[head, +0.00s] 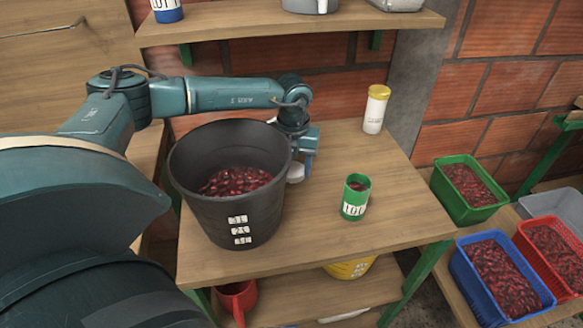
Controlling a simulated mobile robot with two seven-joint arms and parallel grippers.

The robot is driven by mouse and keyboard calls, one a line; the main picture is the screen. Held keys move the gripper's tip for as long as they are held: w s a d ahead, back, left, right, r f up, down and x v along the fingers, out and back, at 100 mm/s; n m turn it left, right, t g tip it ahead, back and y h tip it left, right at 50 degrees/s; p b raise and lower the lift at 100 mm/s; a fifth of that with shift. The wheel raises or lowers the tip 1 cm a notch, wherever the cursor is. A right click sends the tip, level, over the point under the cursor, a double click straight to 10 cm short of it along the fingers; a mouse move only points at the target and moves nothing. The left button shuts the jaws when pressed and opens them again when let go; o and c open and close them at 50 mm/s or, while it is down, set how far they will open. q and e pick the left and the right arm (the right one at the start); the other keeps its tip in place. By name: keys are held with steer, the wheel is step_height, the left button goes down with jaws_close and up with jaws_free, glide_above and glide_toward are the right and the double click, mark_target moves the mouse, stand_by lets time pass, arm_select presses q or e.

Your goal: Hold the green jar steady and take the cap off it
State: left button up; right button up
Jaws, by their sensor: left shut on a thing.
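The green jar (354,205) stands upright on the wooden table with a white label on its front. Its top looks open, and a dark inside shows. My left gripper (298,168) is left of the jar and behind the right rim of a black bucket. It is shut on a round white cap (296,174), seen low at its fingers and apart from the jar. Part of the gripper is hidden by the bucket. My right gripper is not in view, and nothing holds the jar.
The black bucket (245,215) of red cherries fills the table's left side. A white jar with a yellow lid (376,108) stands at the back right. Green (445,195), blue (465,270) and red (530,255) crates lie to the right. A shelf (300,25) runs above. The table's front right is clear.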

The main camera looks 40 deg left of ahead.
mark_target(292, 169)
arm_select(q)
steer(key=shift+s+a+f, duration=0.1)
steer(key=shift+s+f, duration=0.05)
steer(key=shift+f, duration=0.55)
steer(key=shift+f, duration=0.25)
steer(key=o, duration=1.1)
steer(key=shift+r, duration=0.1)
steer(key=shift+c, duration=0.2)
steer(key=shift+r, duration=0.25)
step_height(292, 169, up, 12)
